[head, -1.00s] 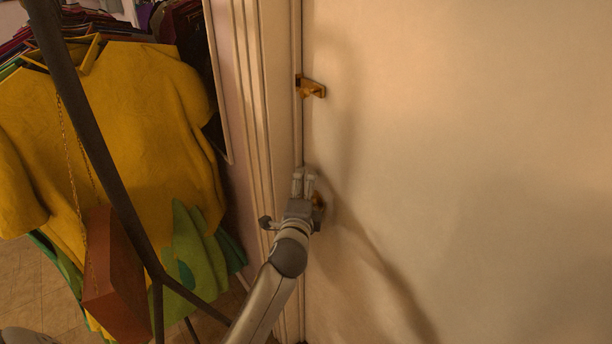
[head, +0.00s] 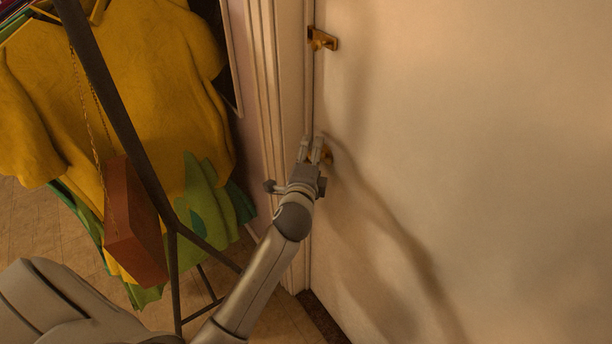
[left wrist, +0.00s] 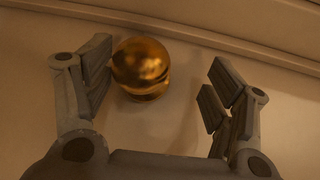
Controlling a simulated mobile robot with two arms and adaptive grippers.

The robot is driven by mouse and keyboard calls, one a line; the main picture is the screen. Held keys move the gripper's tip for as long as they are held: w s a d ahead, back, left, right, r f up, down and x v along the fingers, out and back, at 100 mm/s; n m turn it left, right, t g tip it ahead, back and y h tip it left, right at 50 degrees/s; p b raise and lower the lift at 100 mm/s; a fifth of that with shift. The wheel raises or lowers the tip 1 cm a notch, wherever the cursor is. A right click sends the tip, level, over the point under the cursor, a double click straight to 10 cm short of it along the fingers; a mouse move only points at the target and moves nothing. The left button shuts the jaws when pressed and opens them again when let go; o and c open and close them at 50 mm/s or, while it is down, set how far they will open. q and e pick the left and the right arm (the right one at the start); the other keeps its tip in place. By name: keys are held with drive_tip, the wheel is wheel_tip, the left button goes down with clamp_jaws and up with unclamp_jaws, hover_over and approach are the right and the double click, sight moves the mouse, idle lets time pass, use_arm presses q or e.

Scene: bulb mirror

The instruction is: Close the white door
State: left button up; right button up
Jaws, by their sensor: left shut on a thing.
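The white door (head: 480,130) fills the right of the head view. Its left edge lies along the door frame (head: 283,110), with a thin dark seam between them; I cannot tell whether it is fully closed. A round brass knob (head: 327,155) sits near that edge, and it also shows in the left wrist view (left wrist: 141,68). In the left wrist view the knob is close against the left-hand finger, and a gap shows towards the right-hand one. My right gripper is out of view.
A brass latch (head: 322,39) is on the door above the knob. To the left, a dark clothes rack (head: 120,115) holds a yellow shirt (head: 150,90), a brown bag (head: 133,220) and green garments, close to my left arm.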

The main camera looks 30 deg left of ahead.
use_arm(q)
drive_tip(key=p+v, duration=0.1)
drive_tip(key=v, duration=0.9)
drive_tip(key=shift+d+r, duration=0.15)
drive_tip(key=shift+r, duration=0.05)
idle(0.3)
drive_tip(key=shift+w, duration=0.1)
drive_tip(key=shift+p, duration=0.4)
drive_tip(key=shift+f, duration=0.1)
